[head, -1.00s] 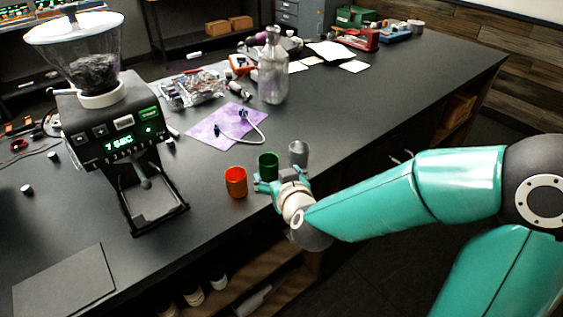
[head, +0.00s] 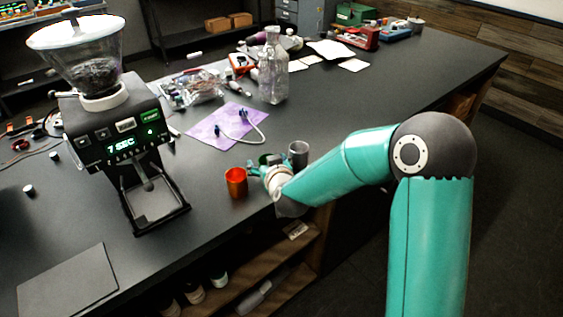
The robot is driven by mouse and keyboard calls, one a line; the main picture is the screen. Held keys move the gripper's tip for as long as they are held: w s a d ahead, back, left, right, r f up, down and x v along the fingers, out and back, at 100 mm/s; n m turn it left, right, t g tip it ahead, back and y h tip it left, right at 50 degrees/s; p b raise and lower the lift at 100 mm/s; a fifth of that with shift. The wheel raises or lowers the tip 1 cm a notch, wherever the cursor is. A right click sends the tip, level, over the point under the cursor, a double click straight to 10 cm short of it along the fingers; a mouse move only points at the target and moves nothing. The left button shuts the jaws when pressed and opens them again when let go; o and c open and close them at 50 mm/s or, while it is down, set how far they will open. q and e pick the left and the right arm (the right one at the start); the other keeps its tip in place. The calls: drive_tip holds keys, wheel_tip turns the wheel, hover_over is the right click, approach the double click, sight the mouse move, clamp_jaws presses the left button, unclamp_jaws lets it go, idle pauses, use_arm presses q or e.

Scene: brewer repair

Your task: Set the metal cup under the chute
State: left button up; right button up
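The metal cup (head: 299,154) is grey and stands upright on the dark bench, just right of my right gripper (head: 266,168). A green cup (head: 265,158) is mostly hidden behind that gripper, with only part of its rim showing. I cannot tell whether the gripper is around the green cup or in front of it, nor how wide its fingers are. An orange-red cup (head: 236,182) stands to the gripper's left. The grinder (head: 118,138) stands at the left, its chute (head: 147,172) above an empty tray (head: 156,205). My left gripper is out of view.
A dark flat panel (head: 68,284) lies at the front left. The bench between the orange-red cup and the grinder is clear.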

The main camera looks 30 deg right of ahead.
drive_tip(key=shift+c, duration=0.2)
drive_tip(key=c, duration=1.4)
